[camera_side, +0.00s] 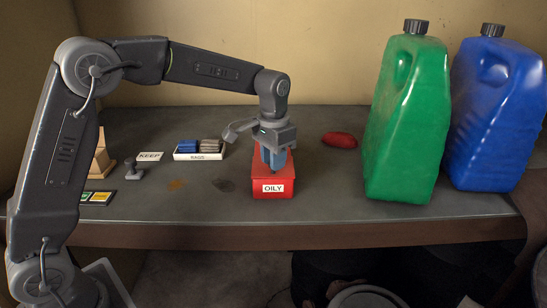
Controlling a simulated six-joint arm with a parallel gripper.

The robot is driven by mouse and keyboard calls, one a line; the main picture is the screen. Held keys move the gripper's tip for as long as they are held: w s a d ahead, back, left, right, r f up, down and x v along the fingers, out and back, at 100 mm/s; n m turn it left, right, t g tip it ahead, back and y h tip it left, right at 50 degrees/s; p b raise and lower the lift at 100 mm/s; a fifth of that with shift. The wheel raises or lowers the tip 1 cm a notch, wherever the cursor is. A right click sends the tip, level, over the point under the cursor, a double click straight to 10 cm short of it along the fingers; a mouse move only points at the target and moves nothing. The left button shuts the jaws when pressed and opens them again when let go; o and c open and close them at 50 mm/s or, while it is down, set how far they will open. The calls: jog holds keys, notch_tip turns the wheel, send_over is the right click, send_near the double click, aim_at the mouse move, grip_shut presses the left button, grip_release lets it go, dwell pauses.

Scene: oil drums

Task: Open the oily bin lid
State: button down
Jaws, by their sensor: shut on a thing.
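The oily bin (273,190) is a small red box with a white "OILY" label on its front, standing near the table's front edge. Its red top (258,170) shows around my gripper; I cannot tell whether the lid is lifted at all. My gripper (275,167) points straight down over the bin, with bluish, narrow parts reaching its top. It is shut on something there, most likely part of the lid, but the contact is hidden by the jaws.
A white "RAGS" tray (187,156) with folded cloths and a "KEEP" card (150,156) lie to the left. A red bundle (339,140) lies behind right. Tall green (408,120) and blue (497,120) jugs stand right. Dark stains mark the table left of the bin.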

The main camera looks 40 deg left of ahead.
jog(key=w+a, duration=0.7)
jog(key=shift+w+a, duration=0.1)
jog(key=shift+w, duration=0.05)
dwell(0.3)
jog(key=c, duration=0.9)
grip_release()
jog(key=shift+c, duration=0.2)
jog(key=shift+r, duration=0.1)
notch_tip(320, 180, up, 14)
